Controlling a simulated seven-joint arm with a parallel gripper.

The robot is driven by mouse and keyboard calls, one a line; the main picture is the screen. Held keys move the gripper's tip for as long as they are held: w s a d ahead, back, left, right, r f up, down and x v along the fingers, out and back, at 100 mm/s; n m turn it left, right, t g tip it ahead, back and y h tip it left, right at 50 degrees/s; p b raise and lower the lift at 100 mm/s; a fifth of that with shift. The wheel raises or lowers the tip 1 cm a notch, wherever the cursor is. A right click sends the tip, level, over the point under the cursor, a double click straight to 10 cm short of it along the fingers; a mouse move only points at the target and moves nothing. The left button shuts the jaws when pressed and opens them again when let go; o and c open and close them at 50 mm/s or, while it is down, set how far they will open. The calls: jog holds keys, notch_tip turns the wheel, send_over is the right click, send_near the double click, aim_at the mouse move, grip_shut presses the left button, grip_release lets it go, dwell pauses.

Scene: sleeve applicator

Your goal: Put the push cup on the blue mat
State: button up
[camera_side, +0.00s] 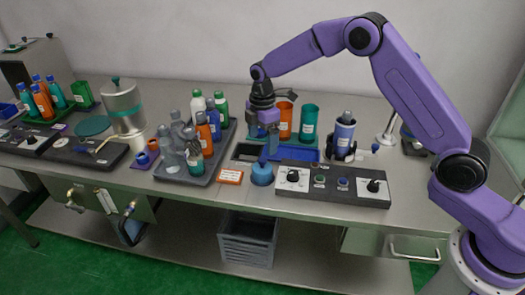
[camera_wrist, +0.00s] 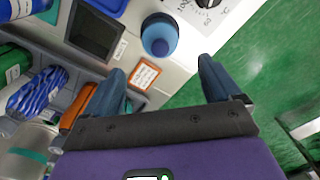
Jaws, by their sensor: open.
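The likely push cup is a round blue piece (camera_side: 262,174) with a narrower top. It stands on the steel bench left of the black control panel. In the wrist view the blue piece (camera_wrist: 160,36) lies beyond my fingertips, between their lines. My gripper (camera_side: 266,154) is open and empty, pointing down just above and behind the piece; its two blue fingers (camera_wrist: 161,66) are spread apart.
The control panel (camera_side: 335,184) stands close on the right, an orange-edged card (camera_side: 230,177) on the left. A grey tray (camera_side: 170,174) of bottles stands farther left. Teal (camera_side: 308,122) and orange cups and a bottle in a holder (camera_side: 343,137) stand behind. The bench's front edge is near.

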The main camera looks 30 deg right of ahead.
jog(key=shift+r, duration=1.6)
jog(key=s+a+r+m, duration=0.1)
jog(key=s+r, duration=0.3)
jog(key=s, duration=0.7)
jog(key=s+a+r+m, duration=0.15)
jog(key=s+r, duration=0.25)
jog(key=s, duration=0.7)
jog(key=s+d+m, duration=0.1)
jog(key=s+d, duration=0.4)
jog(key=s, duration=0.4)
jog(key=s+d+m, duration=0.2)
jog(key=s+d, duration=0.3)
jog(key=s, duration=0.5)
jog(key=shift+s+d+f, duration=0.2)
jog(key=shift+s+d, duration=0.05)
jog(key=shift+d, duration=0.15)
